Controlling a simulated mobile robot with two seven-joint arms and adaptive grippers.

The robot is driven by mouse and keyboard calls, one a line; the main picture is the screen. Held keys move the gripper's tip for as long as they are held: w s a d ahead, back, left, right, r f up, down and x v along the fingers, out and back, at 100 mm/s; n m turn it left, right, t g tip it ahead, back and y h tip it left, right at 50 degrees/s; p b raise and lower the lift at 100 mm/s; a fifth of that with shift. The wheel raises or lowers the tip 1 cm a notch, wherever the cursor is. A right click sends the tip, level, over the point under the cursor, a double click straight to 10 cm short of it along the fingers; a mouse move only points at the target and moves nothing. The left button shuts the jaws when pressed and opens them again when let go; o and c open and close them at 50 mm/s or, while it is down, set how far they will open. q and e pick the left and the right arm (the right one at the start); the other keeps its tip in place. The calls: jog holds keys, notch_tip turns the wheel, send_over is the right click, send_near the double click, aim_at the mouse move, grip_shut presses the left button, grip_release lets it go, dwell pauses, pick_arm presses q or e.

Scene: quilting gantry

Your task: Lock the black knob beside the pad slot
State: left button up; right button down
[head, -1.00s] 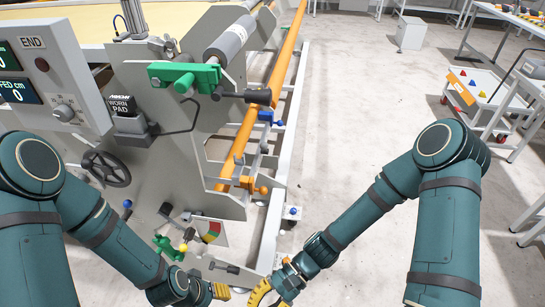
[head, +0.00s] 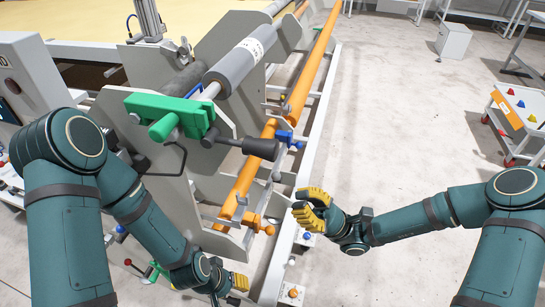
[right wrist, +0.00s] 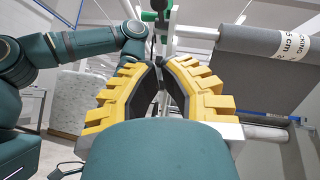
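A dark cylindrical knob (head: 260,148) sticks out on a thin shaft to the right of the green clamp (head: 172,113) in the head view. I cannot tell whether it is the task's knob. The pad slot is hidden behind my left arm. My right gripper (head: 312,209) is below and right of that knob, apart from it, near the orange rail. In the right wrist view its yellow fingers (right wrist: 161,64) curve inward, tips almost together, with nothing seen between them. My left gripper (head: 239,282) is low at the machine's front, mostly hidden by its own arm.
A grey roller (head: 240,68) lies above the green clamp. The orange rail (head: 313,62) runs along the machine's right side. A blue knob (head: 287,136) and an orange clamp (head: 257,223) are close to my right gripper. Open floor (head: 400,120) lies to the right.

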jog(key=shift+s+a, duration=0.1)
jog(key=b, duration=0.1)
send_near(243, 144)
jog(key=w+a, duration=0.1)
jog(key=a, duration=0.2)
jog(key=shift+s+a+r, duration=0.1)
jog(key=shift+r, duration=0.75)
